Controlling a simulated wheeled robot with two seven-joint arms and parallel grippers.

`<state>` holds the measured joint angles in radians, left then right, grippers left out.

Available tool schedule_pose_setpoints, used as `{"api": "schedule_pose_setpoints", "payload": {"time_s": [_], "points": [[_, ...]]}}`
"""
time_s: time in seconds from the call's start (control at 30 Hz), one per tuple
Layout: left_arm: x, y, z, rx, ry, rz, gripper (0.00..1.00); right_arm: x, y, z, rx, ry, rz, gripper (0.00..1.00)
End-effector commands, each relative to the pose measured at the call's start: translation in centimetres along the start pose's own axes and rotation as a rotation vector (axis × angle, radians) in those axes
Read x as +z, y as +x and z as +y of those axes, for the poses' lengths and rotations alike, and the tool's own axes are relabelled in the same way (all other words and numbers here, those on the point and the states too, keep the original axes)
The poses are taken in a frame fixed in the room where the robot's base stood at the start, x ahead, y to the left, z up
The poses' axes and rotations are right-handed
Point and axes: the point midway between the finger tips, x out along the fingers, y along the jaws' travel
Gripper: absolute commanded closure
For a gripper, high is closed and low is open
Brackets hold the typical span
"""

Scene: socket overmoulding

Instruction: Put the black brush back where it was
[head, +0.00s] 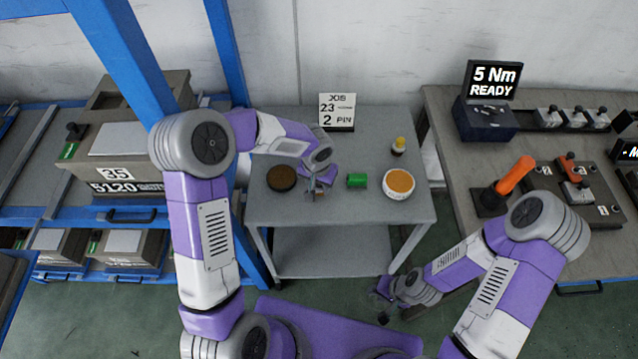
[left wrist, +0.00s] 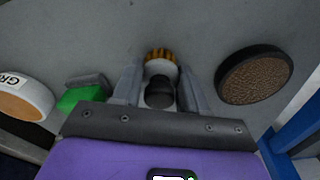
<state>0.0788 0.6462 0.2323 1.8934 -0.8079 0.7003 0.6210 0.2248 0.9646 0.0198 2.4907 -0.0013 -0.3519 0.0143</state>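The black brush (left wrist: 160,94), with a dark round knob, pale collar and yellow bristles, is between the fingers of my left gripper (left wrist: 161,75) in the left wrist view. The fingers appear to meet its sides. In the head view, my left gripper (head: 321,184) is over the small grey table (head: 330,220), and a bit of brown shows below it. A black round tin (head: 281,178) with brown filling is to its left, and a white round tin (head: 398,184) with orange filling stands further right.
A green block (head: 357,180) lies between my left gripper and the white tin. A yellow-topped item (head: 398,146) stands behind the white tin. A sign (head: 337,112) stands at the table's back. A blue rack (head: 232,60) is left; a bench with tools (head: 505,186) is right.

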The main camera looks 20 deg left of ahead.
Motion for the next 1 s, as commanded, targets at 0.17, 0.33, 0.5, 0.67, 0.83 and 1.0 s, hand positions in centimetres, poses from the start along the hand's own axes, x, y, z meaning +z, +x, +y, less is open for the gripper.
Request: {"api": "schedule_pose_setpoints", "payload": {"time_s": [0.17,0.33,0.5,0.67,0.83,1.0], "points": [[0.0,-0.1,0.0,0.000,0.000,0.000,0.35,0.0,-0.1,0.0,0.000,0.000,0.000,0.69],[0.0,-0.1,0.0,0.000,0.000,0.000,0.35,0.0,-0.1,0.0,0.000,0.000,0.000,0.69],[-0.1,-0.5,0.0,0.000,0.000,0.000,0.35,0.0,-0.5,-0.2,0.000,0.000,0.000,0.69],[-0.2,-3.4,0.0,0.000,-0.001,0.005,0.35,0.1,-1.3,-0.5,0.000,0.000,0.000,0.69],[-0.2,-7.3,0.0,0.000,0.001,0.005,0.35,0.1,-2.3,-0.9,0.000,0.000,0.000,0.69],[-0.1,-10.4,0.0,-0.001,-0.001,0.003,0.35,0.1,-3.0,-1.1,0.000,0.000,0.000,0.69]]}}
